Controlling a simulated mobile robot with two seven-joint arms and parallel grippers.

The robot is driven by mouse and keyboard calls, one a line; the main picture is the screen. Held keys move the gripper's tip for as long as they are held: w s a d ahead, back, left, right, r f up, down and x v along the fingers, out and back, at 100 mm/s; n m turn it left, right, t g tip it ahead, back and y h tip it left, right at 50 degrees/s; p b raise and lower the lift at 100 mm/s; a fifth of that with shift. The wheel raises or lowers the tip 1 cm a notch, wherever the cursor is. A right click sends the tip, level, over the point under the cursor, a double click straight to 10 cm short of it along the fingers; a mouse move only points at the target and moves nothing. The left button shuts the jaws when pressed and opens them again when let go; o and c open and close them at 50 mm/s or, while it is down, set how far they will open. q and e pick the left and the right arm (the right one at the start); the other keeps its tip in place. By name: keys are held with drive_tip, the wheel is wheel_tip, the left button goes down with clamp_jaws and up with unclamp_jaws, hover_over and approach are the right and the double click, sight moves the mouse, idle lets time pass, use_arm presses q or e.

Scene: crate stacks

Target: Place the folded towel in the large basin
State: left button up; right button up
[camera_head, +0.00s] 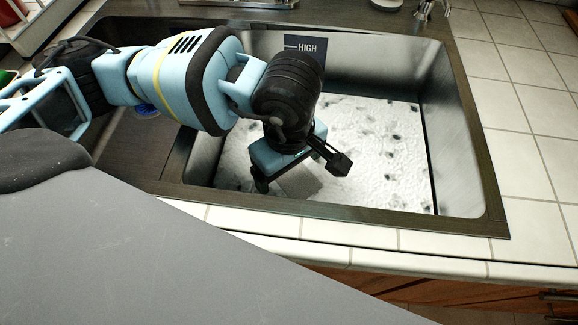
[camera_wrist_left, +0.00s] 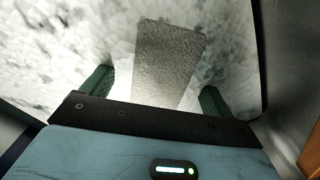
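The large basin (camera_head: 458,150) is the steel sink bowl on the right in the head view. Its floor looks white with dark specks. My left gripper (camera_head: 301,174) points down inside the basin, its two fingers spread apart. The folded towel (camera_head: 302,184) is a small grey piece below and between the fingers, partly hidden by the gripper. In the left wrist view the towel (camera_wrist_left: 170,55) lies flat against the white floor, its near end between the open fingers (camera_wrist_left: 155,90). A gap shows beside the left finger. My right gripper is out of view.
A dark sign reading HIGH (camera_head: 305,46) is on the basin's back wall. A smaller, darker bowl (camera_head: 130,150) lies left of the divider, with a blue item (camera_head: 146,109) in it. White tiled counter (camera_head: 525,110) surrounds the sink, and a faucet (camera_head: 425,10) is behind.

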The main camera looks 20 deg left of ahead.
use_arm(q)
drive_tip(key=shift+r, duration=0.1)
wheel_tip(320, 180, up, 12)
drive_tip(key=p, duration=0.1)
idle(0.5)
drive_tip(key=shift+r, duration=0.1)
idle(0.3)
